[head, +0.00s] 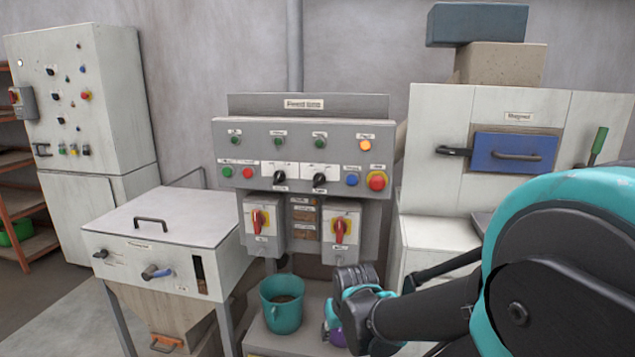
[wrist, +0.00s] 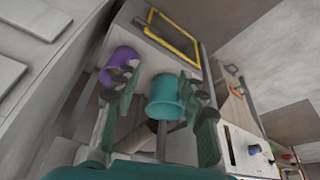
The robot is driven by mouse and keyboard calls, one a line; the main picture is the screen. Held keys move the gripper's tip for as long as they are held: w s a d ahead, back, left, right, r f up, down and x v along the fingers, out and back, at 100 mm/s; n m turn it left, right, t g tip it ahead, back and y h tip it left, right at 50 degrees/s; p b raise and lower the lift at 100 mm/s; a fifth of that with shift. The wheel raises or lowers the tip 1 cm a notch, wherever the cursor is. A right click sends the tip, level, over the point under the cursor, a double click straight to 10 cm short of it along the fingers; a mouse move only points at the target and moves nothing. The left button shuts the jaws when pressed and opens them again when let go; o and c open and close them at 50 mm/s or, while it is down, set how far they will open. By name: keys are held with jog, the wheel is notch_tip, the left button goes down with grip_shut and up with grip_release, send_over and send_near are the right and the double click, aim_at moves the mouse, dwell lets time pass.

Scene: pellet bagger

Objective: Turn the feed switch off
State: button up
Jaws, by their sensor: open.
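The grey control panel (head: 300,104), labelled like "Feed line", stands mid-view in the head view. It has two black rotary knobs, the left knob (head: 280,177) and right knob (head: 319,179), on white plates. Below hang two grey switch boxes with red handles, the left handle (head: 258,221) and right handle (head: 341,230); both look roughly upright. The small labels are unreadable, so I cannot tell which is the feed switch. My gripper (head: 345,300) is low, below the right box, apart from the switches. In the wrist view its fingers (wrist: 160,115) are open and apparently empty.
A teal bucket (head: 282,303) stands beneath the boxes; it also shows between my fingers in the wrist view. A purple container (wrist: 120,68) is nearby. A hopper cabinet (head: 165,225) stands left, a white machine with a blue door (head: 515,153) right.

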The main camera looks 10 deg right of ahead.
aim_at(316, 181)
jog(key=o, duration=0.4)
jog(key=shift+d+r+h, duration=0.1)
jog(key=shift+r+h, duration=0.05)
jog(key=shift+h, duration=0.15)
jog(key=w+r+n+t+h, duration=0.35)
jog(key=r+h, duration=0.25)
jog(key=r, duration=0.5)
jog(key=w+a+r+n+t, duration=0.15)
jog(key=a+r+t, duration=0.25)
jog(key=r, duration=0.7)
jog(key=w+a+r+n+t, duration=0.15)
jog(key=a+r+t, duration=0.3)
jog(key=r, duration=0.65)
jog(key=shift+n+h, duration=0.35)
jog(key=shift+h, duration=0.05)
jog(key=shift+x, duration=8.65)
jog(key=shift+f, duration=0.1)
jog(key=shift+c, duration=0.2)
jog(key=c, duration=1.1)
